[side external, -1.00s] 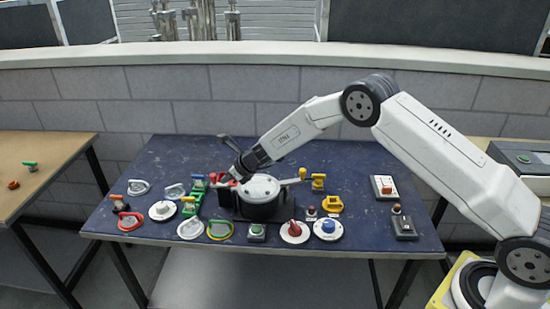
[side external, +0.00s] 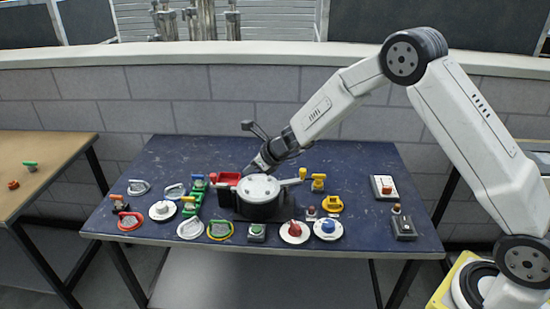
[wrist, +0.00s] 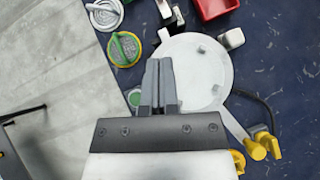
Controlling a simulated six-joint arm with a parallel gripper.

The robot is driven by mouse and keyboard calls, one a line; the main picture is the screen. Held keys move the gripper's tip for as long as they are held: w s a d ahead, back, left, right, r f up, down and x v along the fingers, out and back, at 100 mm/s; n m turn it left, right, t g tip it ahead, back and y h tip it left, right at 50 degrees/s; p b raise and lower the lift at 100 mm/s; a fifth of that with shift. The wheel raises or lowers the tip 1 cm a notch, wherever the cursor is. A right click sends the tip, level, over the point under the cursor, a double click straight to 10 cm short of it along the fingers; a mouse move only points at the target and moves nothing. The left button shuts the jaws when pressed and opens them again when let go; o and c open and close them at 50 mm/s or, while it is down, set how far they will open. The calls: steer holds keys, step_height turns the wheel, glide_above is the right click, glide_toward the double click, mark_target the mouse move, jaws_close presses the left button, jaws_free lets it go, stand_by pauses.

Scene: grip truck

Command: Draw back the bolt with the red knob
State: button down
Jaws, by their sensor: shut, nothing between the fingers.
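A small red knob (side external: 213,177) shows at the left edge of a red open box (side external: 229,179); its bolt is too small to make out. In the wrist view only part of the red box (wrist: 213,6) shows at the top edge, and I cannot make out the knob. My gripper (side external: 251,171) is just right of the red box, behind the round white-topped dark housing (side external: 261,186). In the wrist view my gripper (wrist: 159,64) is shut and empty, with its fingers over the left part of the white disc (wrist: 195,68).
Green and yellow fixtures (side external: 192,203) stand close left of the housing. A lever with a yellow knob (side external: 303,173) sticks out right. Several handles and buttons line the front. The table's back right is clear.

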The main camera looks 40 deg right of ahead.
steer(key=shift+v, duration=1)
steer(key=s+d+r+n+g+h, duration=0.1)
steer(key=s+d+n+g+h, duration=0.1)
steer(key=s+n, duration=1.3)
steer(key=s+d+r+n+g+h, duration=0.2)
steer(key=s+n+g, duration=0.1)
steer(key=s+n, duration=1.2)
steer(key=shift+s+r+n, duration=0.2)
steer(key=shift+n, duration=0.1)
steer(key=shift+d, duration=0.1)
